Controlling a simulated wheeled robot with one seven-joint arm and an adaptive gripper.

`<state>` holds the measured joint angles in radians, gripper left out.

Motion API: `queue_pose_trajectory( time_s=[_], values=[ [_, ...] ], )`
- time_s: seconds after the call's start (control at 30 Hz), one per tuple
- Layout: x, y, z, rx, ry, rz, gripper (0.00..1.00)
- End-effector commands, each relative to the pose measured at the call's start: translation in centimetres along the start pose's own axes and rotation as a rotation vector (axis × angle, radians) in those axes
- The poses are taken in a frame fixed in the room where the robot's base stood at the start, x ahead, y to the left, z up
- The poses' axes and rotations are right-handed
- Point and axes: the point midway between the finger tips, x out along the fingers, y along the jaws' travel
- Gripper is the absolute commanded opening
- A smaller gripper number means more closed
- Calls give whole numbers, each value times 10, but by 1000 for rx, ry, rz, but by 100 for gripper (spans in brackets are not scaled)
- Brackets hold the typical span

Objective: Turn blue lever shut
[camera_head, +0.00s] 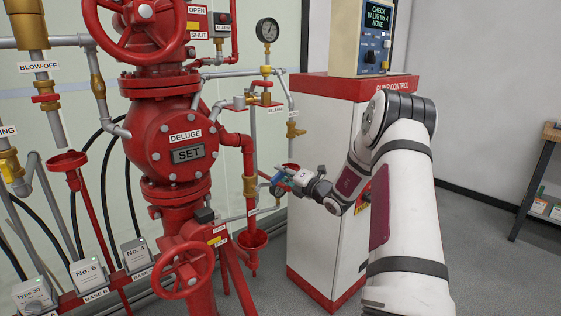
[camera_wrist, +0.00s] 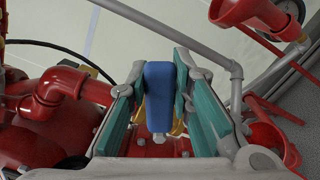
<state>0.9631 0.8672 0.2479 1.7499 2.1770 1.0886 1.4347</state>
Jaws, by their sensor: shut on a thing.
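The blue lever (camera_wrist: 158,88) shows in the middle of the wrist view, its long side running up and down the picture. My gripper (camera_head: 279,183) is at the pipework right of the red deluge valve (camera_head: 172,138) in the head view. In the wrist view its two teal-padded fingers stand on either side of the blue lever, and the gripper is shut on it. A small brass-coloured part shows behind the lever's lower end. In the head view the fingers mostly hide the lever, and only a small patch of blue shows.
A red and white pump control cabinet (camera_head: 324,170) stands close to the right of my gripper. A red funnel (camera_head: 252,239) is below it, and a grey pipe (camera_wrist: 172,33) crosses beyond the lever. The floor at the right is clear up to a shelf (camera_head: 536,180).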

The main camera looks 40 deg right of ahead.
Motion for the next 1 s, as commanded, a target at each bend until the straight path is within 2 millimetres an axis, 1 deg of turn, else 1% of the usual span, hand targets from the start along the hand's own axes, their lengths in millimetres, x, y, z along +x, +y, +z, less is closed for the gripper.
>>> queue_pose_trajectory(
  time_s=[0.2, 0.5, 0.7, 1.0],
  values=[
    [-2, -19, 0, 190, -2, -1, 0],
    [-1, -38, -6, 376, -2, -1, 0],
    [0, -44, -10, 440, -1, -2, 0],
    [0, -46, -11, 468, -1, -2, 0]
  ],
)
